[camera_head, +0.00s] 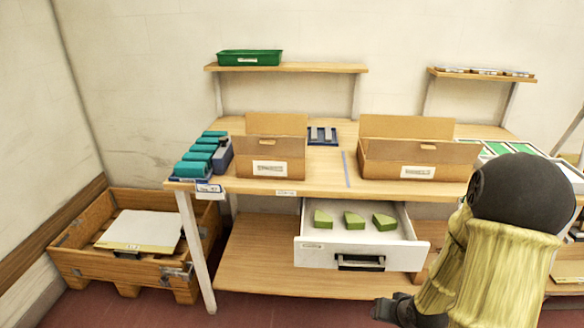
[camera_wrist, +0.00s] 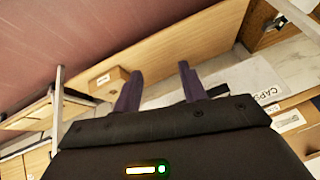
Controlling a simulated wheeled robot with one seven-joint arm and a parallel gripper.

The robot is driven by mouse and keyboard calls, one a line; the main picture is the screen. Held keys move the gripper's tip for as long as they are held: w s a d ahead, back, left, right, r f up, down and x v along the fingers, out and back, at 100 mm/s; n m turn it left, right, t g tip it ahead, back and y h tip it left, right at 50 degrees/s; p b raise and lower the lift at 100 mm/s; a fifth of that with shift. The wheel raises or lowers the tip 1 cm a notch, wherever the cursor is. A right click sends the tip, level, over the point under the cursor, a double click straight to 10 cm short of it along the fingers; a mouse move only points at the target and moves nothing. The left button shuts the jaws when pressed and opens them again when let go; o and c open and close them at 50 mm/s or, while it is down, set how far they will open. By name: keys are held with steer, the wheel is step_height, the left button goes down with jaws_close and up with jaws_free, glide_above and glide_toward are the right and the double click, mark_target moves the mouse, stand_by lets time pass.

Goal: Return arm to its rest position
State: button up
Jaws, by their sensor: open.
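My gripper shows in the wrist view (camera_wrist: 160,90) with its two dark fingers spread apart and nothing between them. In the head view my arm, in a yellowish sleeve with a dark rounded joint, fills the lower right. A dark end part of it (camera_head: 397,310) shows low, in front of the open drawer (camera_head: 312,250). The drawer has a white front with a dark handle and holds several green wedge-shaped pieces (camera_head: 354,220). In the wrist view, past the fingers, lie the wooden lower shelf (camera_wrist: 180,50) and a pale labelled front (camera_wrist: 260,80).
The wooden workbench (camera_head: 330,185) carries two open cardboard boxes (camera_head: 268,168) (camera_head: 416,170) and a rack of teal rolls (camera_head: 205,150). A green tray (camera_head: 250,58) sits on a wall shelf. A wooden crate (camera_head: 90,265) stands on the floor at left. Red floor shows at the front left.

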steer(key=s+a+r+n+g+h, duration=0.1)
steer(key=s+a+r+n+g, duration=0.2)
steer(key=s+a+r, duration=0.65)
step_height(320, 180, up, 20)
steer(key=w+d+p, duration=0.1)
steer(key=p, duration=1.7)
steer(key=shift+d+f+g, duration=0.15)
steer(key=shift+d+g, duration=0.1)
steer(key=shift+g, duration=0.05)
steer(key=shift+w, duration=0.1)
